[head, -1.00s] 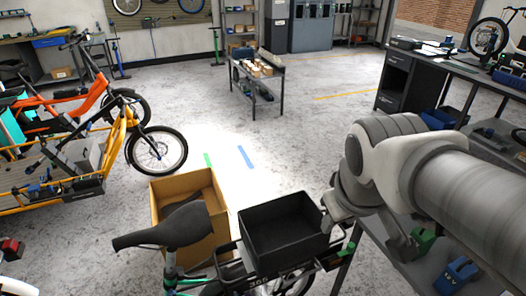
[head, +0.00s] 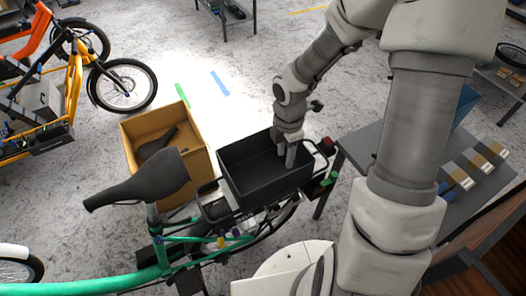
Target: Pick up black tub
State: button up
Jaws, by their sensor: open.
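The black tub (head: 262,192) is an open box on the rear rack of the green bike (head: 205,246), behind its saddle. It looks empty inside, as far as I can see. My gripper (head: 284,150) is at the tub's far right rim, pointing down, with its jaws open. One finger shows against the inside of the tub. The other finger is near the far rim, and I cannot tell whether it is inside or outside the wall. I cannot tell whether either finger touches the tub.
A cardboard box (head: 128,138) with a dark item in it stands left of the tub. The bike's black saddle (head: 150,178) is close to the tub's left. A grey table (head: 375,150) is to the right. An orange cargo bike (head: 72,80) stands at the left. Open floor lies beyond.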

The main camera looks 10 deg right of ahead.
jog(key=f+b, duration=0.2)
jog(key=f, duration=0.4)
jog(key=f+b, duration=0.1)
jog(key=f, duration=0.5)
jog(key=f+b, duration=0.2)
jog(key=f, duration=0.4)
jog(key=shift+a+b, duration=0.3)
grip_shut()
jog(key=shift+r, duration=0.1)
dwell(0.6)
